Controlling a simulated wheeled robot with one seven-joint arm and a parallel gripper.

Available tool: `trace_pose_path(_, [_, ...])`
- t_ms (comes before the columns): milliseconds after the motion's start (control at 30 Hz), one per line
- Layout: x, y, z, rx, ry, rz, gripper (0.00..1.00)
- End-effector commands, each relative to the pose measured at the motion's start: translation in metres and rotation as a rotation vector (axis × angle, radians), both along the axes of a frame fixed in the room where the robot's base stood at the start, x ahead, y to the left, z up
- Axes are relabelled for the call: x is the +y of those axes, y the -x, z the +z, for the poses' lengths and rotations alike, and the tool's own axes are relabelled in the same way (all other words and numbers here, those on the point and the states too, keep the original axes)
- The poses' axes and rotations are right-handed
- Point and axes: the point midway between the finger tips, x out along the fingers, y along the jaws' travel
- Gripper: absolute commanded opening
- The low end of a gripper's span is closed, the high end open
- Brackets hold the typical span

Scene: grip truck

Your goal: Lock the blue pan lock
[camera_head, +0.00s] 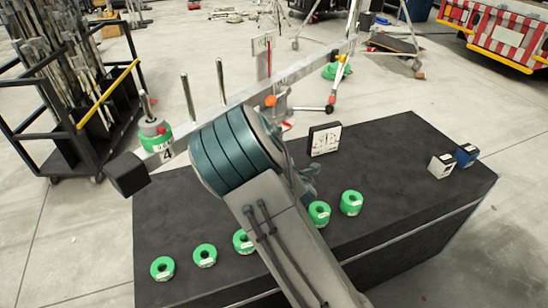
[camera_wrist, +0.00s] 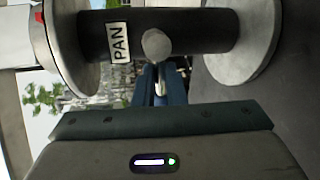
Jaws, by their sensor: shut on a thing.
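The pan unit (camera_wrist: 190,35) is a black cylinder between two grey discs in the wrist view, with a white PAN label (camera_wrist: 118,42) and a round grey knob (camera_wrist: 157,44). My gripper (camera_wrist: 160,84) is just below the knob in that picture, its dark blue fingers close together. They are shut on a small bluish part, which I take as the blue pan lock; it is mostly hidden between the fingers, so its turn cannot be told. In the head view my arm hides the gripper and the lock.
A black table (camera_head: 400,190) carries several green ring weights (camera_head: 351,202), a white-faced block (camera_head: 324,139), a white box (camera_head: 441,166) and a blue box (camera_head: 466,155). A long grey beam (camera_head: 300,71) runs behind my arm. A rack (camera_head: 75,100) stands left.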

Motion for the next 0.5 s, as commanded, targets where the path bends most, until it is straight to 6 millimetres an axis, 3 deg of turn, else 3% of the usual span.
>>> trace_pose_path(500, [0.0002, -0.0005, 0.0041, 0.042, -0.103, 0.002, 0.00])
